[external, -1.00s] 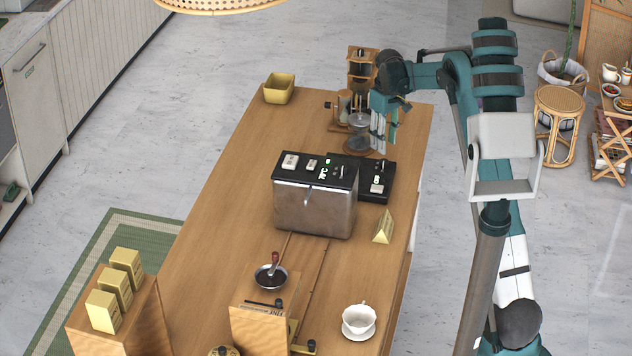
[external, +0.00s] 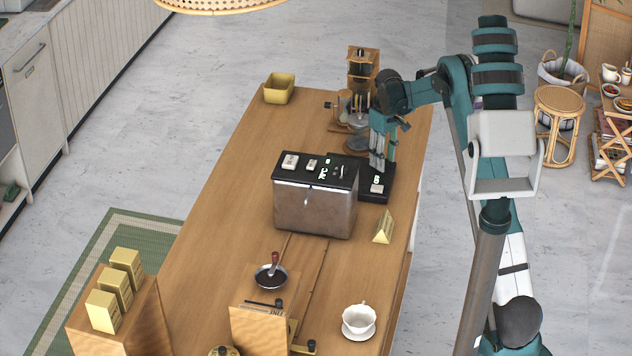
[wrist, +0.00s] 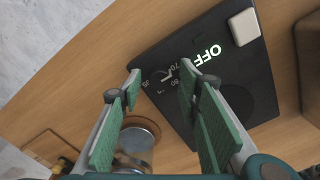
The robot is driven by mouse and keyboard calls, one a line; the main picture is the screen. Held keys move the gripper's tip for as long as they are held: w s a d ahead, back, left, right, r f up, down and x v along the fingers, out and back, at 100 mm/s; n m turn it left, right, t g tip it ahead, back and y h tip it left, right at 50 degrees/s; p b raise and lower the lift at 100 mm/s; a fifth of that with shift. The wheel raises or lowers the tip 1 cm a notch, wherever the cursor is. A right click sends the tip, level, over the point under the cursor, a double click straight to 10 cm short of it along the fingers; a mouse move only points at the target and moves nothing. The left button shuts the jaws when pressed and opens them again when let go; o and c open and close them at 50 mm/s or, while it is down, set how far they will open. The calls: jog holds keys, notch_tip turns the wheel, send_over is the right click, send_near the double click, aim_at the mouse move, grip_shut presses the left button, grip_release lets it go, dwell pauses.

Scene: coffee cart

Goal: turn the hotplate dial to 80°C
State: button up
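The hotplate (external: 378,195) is a flat black unit beside the silver machine; in the wrist view its black top (wrist: 222,75) shows a lit "OFF", a pale square button and printed numbers, among them 70 and 80. The dial area (wrist: 172,77) lies by these numbers, between my fingertips in the picture; the dial's shape and pointer are too small to read. My gripper (wrist: 163,78) is open and empty, with green pads apart, pointing down over the hotplate. Whether the fingers touch the dial cannot be told.
The silver machine (external: 314,208) with a black top stands close left of the hotplate. A glass vessel (wrist: 135,140) and a wooden stand (external: 362,66) are behind. A gold wedge (external: 384,226) sits in front.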

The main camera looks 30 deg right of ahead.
jog(key=c, duration=0.9)
jog(key=shift+m+b, duration=0.45)
jog(key=shift+m, duration=0.05)
jog(key=m+b, duration=0.3)
jog(key=m, duration=0.1)
jog(key=shift+f, duration=0.1)
jog(key=m+b, duration=0.2)
jog(key=m, duration=0.4)
jog(key=shift+m+b, duration=0.35)
jog(key=shift+m, duration=0.05)
jog(key=o, duration=0.9)
